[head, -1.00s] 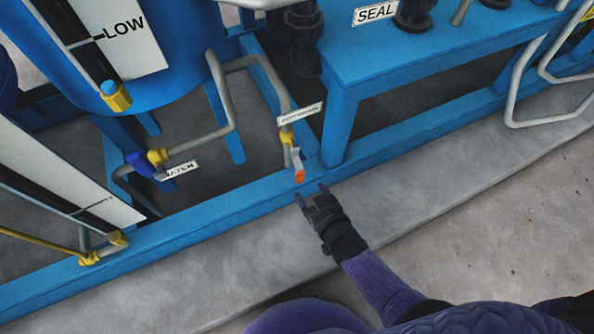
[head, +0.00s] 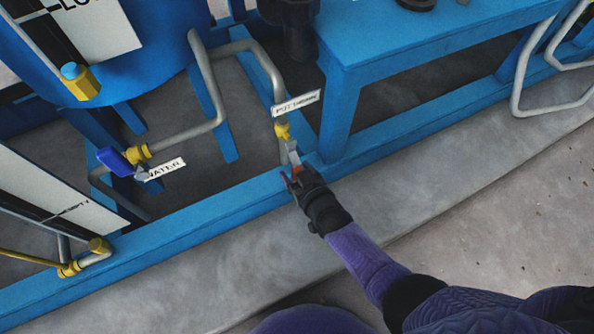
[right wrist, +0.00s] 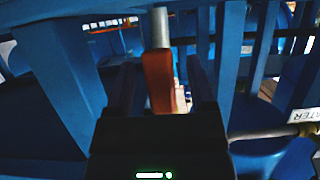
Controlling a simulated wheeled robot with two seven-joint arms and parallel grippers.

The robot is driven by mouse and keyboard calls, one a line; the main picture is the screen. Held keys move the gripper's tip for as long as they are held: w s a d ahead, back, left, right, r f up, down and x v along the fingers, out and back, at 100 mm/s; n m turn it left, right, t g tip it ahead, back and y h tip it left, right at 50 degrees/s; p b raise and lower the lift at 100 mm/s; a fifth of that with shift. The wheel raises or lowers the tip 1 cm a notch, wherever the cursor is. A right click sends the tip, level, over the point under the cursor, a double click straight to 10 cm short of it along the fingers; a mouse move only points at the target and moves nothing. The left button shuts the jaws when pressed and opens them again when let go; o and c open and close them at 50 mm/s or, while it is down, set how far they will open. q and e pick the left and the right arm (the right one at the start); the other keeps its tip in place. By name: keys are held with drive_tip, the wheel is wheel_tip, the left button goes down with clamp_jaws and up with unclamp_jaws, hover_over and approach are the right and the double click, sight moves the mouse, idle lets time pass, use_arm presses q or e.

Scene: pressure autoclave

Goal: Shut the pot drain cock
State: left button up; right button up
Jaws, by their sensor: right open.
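The pot drain cock (head: 284,131) has a yellow body at the bottom of a grey pipe, below a white tag that is hard to read. Its lever has a grey stem and an orange-red end. In the head view the lever end is mostly hidden by my right gripper (head: 291,178). In the right wrist view the orange-red lever end (right wrist: 158,80) stands between the two open fingers of the right gripper (right wrist: 160,88). The fingers are around it, with gaps showing, not closed on it. My left gripper is not in view.
A second valve with a blue handle (head: 115,161) and a WATER tag (head: 164,169) sits to the left. A blue frame rail (head: 190,228) runs just below the cock. A blue bench leg (head: 340,115) stands close at right. Grey floor in front is clear.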

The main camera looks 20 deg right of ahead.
clamp_jaws()
idle(1.3)
